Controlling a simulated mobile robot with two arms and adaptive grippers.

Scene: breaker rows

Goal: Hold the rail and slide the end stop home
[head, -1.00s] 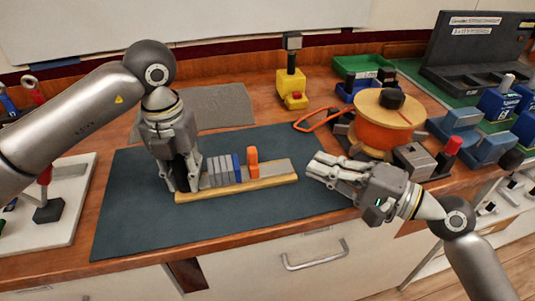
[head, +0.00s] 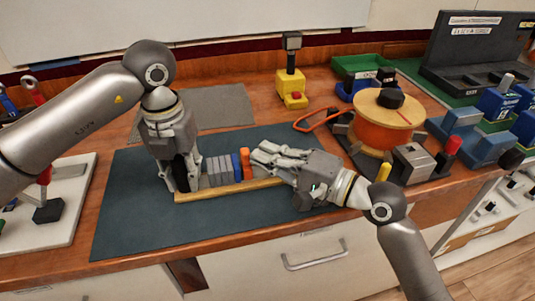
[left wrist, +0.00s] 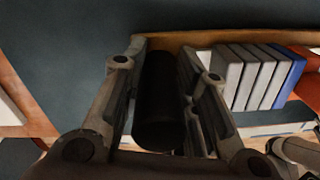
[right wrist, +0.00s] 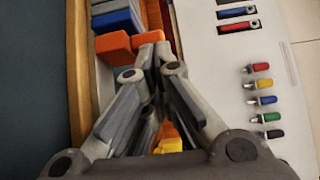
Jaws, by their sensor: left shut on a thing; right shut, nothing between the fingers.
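The rail sits on a wooden base (head: 200,195) on the dark mat. Several grey breakers (head: 217,170) and one blue breaker (head: 237,166) stand in a row on it. The orange end stop (head: 245,160) stands at the right end of the row, close beside the blue breaker; it also shows in the right wrist view (right wrist: 113,46). My left gripper (head: 182,186) is shut at the rail's left end, with a dark block (left wrist: 158,100) between its fingers. My right gripper (head: 258,160) is shut and empty, its fingertips against the end stop's right side, hiding the rail's right part.
The dark mat (head: 135,215) has free room in front of the rail. An orange spool (head: 383,125) and grey blocks stand to the right. A yellow device (head: 291,85) stands behind. A white board (head: 65,215) lies at the left.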

